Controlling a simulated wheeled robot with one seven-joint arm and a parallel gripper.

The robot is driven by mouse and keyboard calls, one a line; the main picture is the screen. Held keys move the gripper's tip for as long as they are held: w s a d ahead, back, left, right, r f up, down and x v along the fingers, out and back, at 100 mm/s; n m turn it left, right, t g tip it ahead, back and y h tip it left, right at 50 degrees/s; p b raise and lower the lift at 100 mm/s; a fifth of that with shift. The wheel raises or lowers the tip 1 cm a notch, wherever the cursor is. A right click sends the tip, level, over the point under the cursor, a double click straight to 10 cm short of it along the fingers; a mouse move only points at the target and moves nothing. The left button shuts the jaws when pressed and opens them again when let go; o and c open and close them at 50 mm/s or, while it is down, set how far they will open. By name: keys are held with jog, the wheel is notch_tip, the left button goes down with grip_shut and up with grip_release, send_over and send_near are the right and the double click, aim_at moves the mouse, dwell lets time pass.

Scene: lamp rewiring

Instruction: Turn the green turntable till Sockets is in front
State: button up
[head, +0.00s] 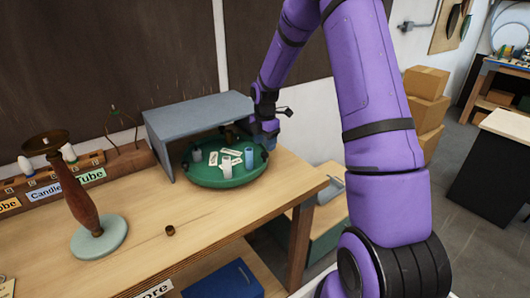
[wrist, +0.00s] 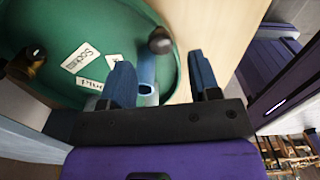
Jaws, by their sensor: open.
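The green turntable (head: 215,181) sits on the bench, partly under a grey cover. White cards lie on it beside several small cylinders. In the wrist view, the turntable (wrist: 62,22) has a card reading Sockets (wrist: 80,57), with other cards partly hidden behind my gripper. A dark knob (wrist: 160,40) stands at the turntable's rim. A blue cylinder (wrist: 147,72) shows just beyond the left finger. My gripper (wrist: 160,65) is open at the turntable's right edge, with the knob showing between and beyond its fingers. I cannot tell whether it touches. In the head view, my gripper (head: 268,133) is partly hidden.
The grey cover (head: 190,112) roofs the back of the turntable and has a wall on its left. A lamp stand (head: 95,243) and a small brass ring (head: 170,230) are on the bench (head: 225,222). The bench front is mostly clear.

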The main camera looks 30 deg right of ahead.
aim_at(264, 154)
jog(key=shift+f, duration=2.25)
grip_shut()
jog(key=shift+s+a, duration=0.1)
jog(key=shift+a, duration=0.05)
